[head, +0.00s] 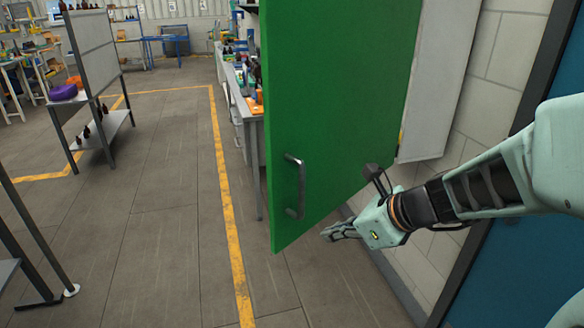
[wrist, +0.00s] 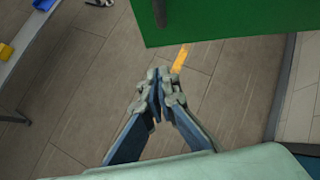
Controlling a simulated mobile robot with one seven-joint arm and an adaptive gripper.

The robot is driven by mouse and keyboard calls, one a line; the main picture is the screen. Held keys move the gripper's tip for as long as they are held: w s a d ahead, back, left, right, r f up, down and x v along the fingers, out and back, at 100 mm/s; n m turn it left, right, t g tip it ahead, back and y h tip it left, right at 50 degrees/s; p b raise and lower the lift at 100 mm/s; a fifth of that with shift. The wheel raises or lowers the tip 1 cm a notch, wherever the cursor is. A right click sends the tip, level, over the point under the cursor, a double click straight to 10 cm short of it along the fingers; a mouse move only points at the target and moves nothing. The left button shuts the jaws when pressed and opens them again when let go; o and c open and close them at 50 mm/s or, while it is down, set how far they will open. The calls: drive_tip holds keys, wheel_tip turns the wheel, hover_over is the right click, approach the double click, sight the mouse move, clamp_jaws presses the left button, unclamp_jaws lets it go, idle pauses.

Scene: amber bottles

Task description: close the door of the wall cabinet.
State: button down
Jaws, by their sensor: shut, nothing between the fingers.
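The green door (head: 340,100) of the wall cabinet stands wide open, swung out from the grey cabinet body (head: 440,80) on the right wall. Its grey bar handle (head: 294,187) is upright near the door's free edge. My gripper (head: 328,233) is just below and to the right of the door's lower edge, shut and empty. In the wrist view the closed fingers (wrist: 162,75) point toward the floor, and the green door (wrist: 230,20) shows beyond them at the top. I see no clear contact between gripper and door. The cabinet's inside is hidden.
A workbench (head: 236,95) with bottles and bins stands behind the door. A metal rack (head: 105,60) with a purple bowl (head: 63,92) stands at the left. The floor between them, marked by a yellow line (head: 228,200), is clear. The block wall (head: 490,80) is close on the right.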

drive_tip(key=m, duration=0.2)
drive_tip(key=b, duration=0.7)
approach(284, 237)
drive_tip(key=shift+n, duration=0.3)
drive_tip(key=x, duration=0.5)
drive_tip(key=shift+s+d+f, duration=0.2)
drive_tip(key=shift+s+f, duration=0.05)
drive_tip(key=shift+f, duration=0.1)
drive_tip(key=shift+w+a+p, duration=0.3)
drive_tip(key=shift+w+a, duration=0.15)
